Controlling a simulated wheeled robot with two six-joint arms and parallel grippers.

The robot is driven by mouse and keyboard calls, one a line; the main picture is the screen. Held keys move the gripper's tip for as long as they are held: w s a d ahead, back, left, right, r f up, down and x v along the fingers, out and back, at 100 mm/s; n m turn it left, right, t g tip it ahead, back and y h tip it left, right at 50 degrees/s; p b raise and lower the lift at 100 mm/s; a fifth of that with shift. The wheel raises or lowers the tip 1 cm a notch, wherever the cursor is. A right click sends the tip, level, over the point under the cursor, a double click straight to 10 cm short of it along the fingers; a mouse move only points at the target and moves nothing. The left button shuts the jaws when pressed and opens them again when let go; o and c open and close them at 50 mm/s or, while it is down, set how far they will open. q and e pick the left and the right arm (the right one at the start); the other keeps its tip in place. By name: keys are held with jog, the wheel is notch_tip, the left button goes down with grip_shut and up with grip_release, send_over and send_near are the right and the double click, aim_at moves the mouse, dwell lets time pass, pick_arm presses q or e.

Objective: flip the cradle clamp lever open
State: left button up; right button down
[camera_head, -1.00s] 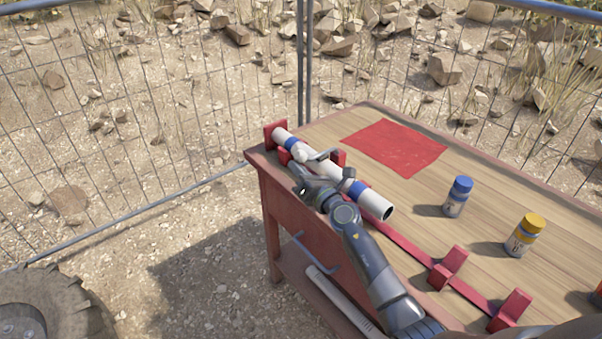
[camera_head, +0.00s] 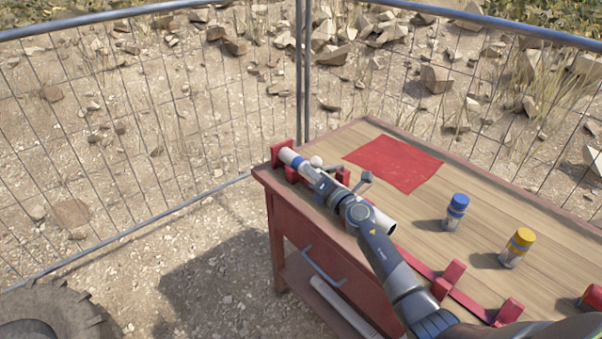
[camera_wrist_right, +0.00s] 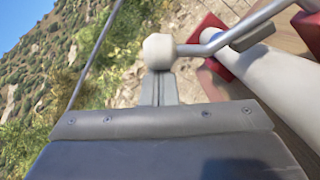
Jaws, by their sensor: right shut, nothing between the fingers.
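The clamp lever has a white ball knob (camera_head: 316,161) that shows above the white tube (camera_head: 383,214) with blue bands lying in the red cradle (camera_head: 276,153). In the right wrist view, the knob (camera_wrist_right: 158,51) sits at the end of a bent grey lever rod (camera_wrist_right: 235,30). My right gripper (camera_head: 311,171) is shut and empty over the tube, close by the knob. In the wrist view its fingers (camera_wrist_right: 158,88) point at the knob and overlap its lower edge; I cannot tell whether they touch. The lever's pivot is hidden. My left gripper is not in view.
The wooden table (camera_head: 440,225) holds a red cloth (camera_head: 394,162), a blue-capped bottle (camera_head: 456,212) and a yellow-capped bottle (camera_head: 517,248). Another red cradle (camera_head: 449,278) stands at the near edge. A wire fence (camera_head: 150,130) runs behind.

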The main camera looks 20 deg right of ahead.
aim_at(320, 160)
jog(key=r+m+p, duration=0.1)
jog(key=d+r+m+p, duration=0.1)
jog(key=r+p, duration=0.1)
jog(key=w+d+r+m+p, duration=0.1)
jog(key=shift+d+r, duration=0.15)
jog(key=shift+d, duration=0.1)
pick_arm(q)
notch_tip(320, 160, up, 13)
jog(key=p, duration=0.7)
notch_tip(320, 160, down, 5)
jog(key=b, duration=0.4)
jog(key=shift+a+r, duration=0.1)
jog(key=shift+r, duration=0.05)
pick_arm(e)
jog(key=w+d+r+m+g, duration=0.1)
jog(key=w+d+m, duration=0.2)
jog(key=d+m, duration=0.3)
jog(key=w+d+r+m, duration=0.1)
jog(key=d+m, duration=0.4)
jog(key=d, duration=0.5)
jog(key=shift+w+d+r+m+g, duration=0.25)
jog(key=shift+w+m+g, duration=0.15)
jog(key=shift+w, duration=0.5)
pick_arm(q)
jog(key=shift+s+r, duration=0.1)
pick_arm(e)
jog(key=shift+s+d+h, duration=0.15)
jog(key=shift+h, duration=0.25)
